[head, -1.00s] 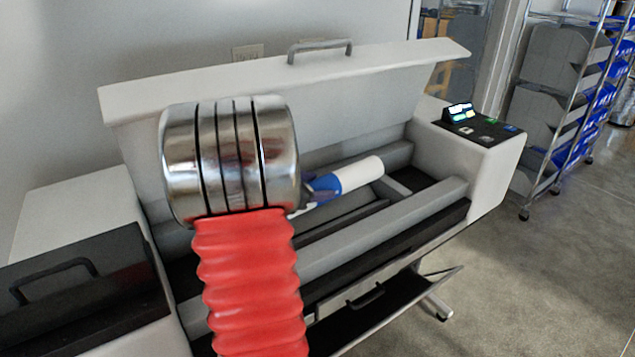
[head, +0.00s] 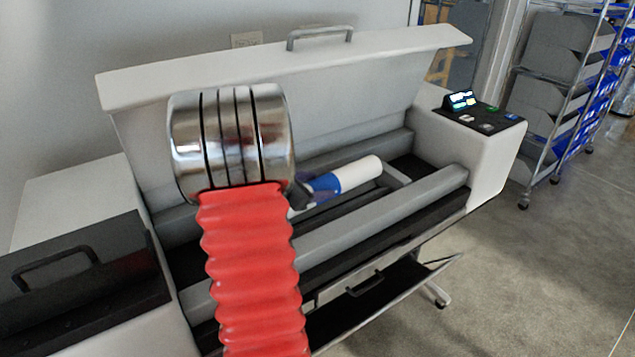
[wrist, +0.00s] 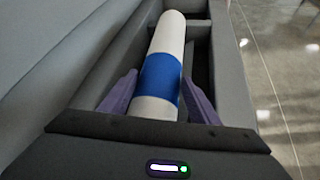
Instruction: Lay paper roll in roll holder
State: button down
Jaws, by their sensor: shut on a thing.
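The paper roll (head: 357,174) is white with a blue band. It lies lengthwise inside the open machine's long bay, between grey rails. In the wrist view the roll (wrist: 168,38) runs away from me, its blue band (wrist: 160,80) close to the fingers. My gripper (wrist: 160,97) is shut on the roll, with one purple finger on each side. In the head view my gripper (head: 303,195) is mostly hidden behind my arm. The roll holder seems to be this bay, with its grey front rail (head: 400,212). I cannot tell whether the roll touches the bottom.
The raised white lid (head: 380,60) stands behind the bay. A control panel (head: 475,112) tops the right end. A dark cover with a handle (head: 60,270) is at the left. A wire rack (head: 560,90) with blue bins stands at the far right, beyond open floor.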

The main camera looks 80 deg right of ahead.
jog(key=shift+f, duration=2)
jog(key=shift+f, duration=0.1)
jog(key=c, duration=0.6)
grip_release()
jog(key=shift+o, duration=0.2)
jog(key=shift+f, duration=0.1)
jog(key=v, duration=1.4)
jog(key=shift+d, duration=0.1)
